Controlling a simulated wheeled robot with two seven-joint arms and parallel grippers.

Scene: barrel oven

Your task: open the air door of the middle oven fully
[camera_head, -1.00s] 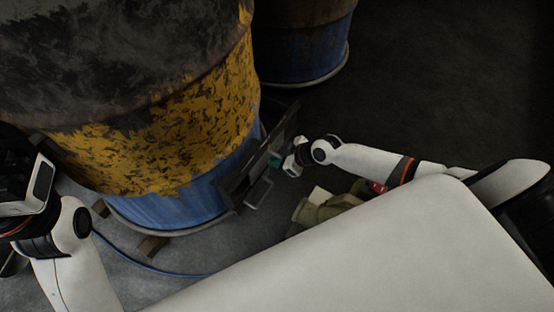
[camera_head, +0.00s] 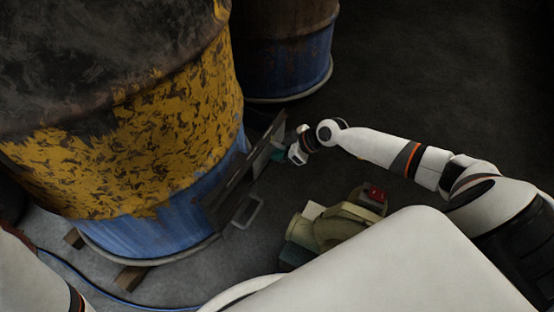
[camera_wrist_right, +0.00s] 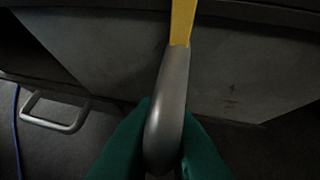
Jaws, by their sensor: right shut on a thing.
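The near barrel oven (camera_head: 130,140) has worn yellow and blue paint. A dark metal air door assembly (camera_head: 240,178) sticks out low on its right side. A grey U-shaped handle (camera_head: 245,211) hangs below the door; in the right wrist view this handle (camera_wrist_right: 55,112) is at the left. My right gripper (camera_head: 280,155) is at the far right end of the door. In the wrist view its green fingers (camera_wrist_right: 165,125) are shut on a rounded grey lever (camera_wrist_right: 172,85) with a yellow stem, in front of a grey panel. How far the door stands open is unclear. My left gripper is out of view.
Another barrel (camera_head: 283,50) stands behind. A greenish machine with a red part (camera_head: 345,220) sits on the floor below my right arm. Wooden blocks (camera_head: 130,277) support the near barrel. A blue hose (camera_head: 85,283) runs along the floor. The floor at upper right is clear.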

